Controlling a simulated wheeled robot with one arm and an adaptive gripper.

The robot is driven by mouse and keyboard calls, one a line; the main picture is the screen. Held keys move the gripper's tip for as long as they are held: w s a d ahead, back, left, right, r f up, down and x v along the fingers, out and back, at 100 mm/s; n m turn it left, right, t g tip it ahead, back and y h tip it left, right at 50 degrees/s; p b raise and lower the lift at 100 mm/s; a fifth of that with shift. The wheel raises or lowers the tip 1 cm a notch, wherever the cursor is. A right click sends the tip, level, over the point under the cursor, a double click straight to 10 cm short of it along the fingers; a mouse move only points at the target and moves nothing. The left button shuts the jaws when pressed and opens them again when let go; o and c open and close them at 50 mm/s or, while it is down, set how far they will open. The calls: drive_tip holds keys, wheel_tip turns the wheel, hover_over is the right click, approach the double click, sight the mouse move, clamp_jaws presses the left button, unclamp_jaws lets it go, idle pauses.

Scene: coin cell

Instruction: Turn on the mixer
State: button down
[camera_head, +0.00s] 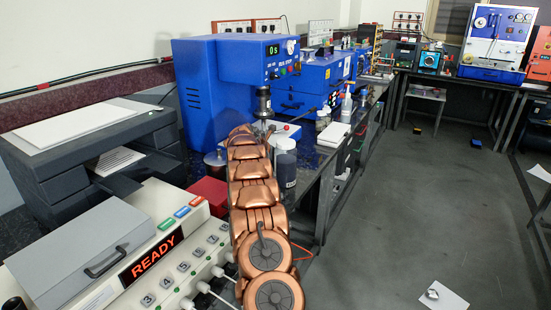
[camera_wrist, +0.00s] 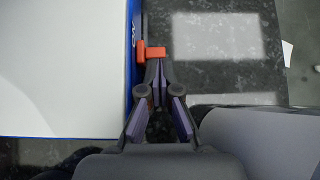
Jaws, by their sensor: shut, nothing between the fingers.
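A blue machine (camera_head: 210,85) with a lit display and a dark spindle stands on the bench in the head view; I cannot tell for sure that it is the mixer. In the wrist view a white-topped blue box (camera_wrist: 60,70) fills the left, with a label on its side that seems to read "ON". An orange-red switch (camera_wrist: 152,53) sticks out from that side. My gripper (camera_wrist: 156,68) is shut and empty, its tips right at the switch; I cannot tell if they touch it. In the head view my copper arm hides the gripper.
A dark speckled bench top (camera_wrist: 210,70) lies right of the switch. In the head view a grey printer (camera_head: 90,150) and a beige panel reading READY (camera_head: 160,250) stand at left. More blue equipment (camera_head: 310,75) stands farther back. The grey floor (camera_head: 430,190) at right is mostly free.

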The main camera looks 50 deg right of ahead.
drive_tip(key=shift+s+a+f+b, duration=0.15)
drive_tip(key=shift+a+f+b, duration=0.05)
drive_tip(key=shift+a+b, duration=0.65)
drive_tip(key=shift+a+r+b, duration=0.15)
drive_tip(key=shift+a+b, duration=0.2)
drive_tip(key=shift+a, duration=0.45)
drive_tip(key=v, duration=1)
drive_tip(key=shift+a, duration=0.35)
drive_tip(key=shift+s, duration=0.1)
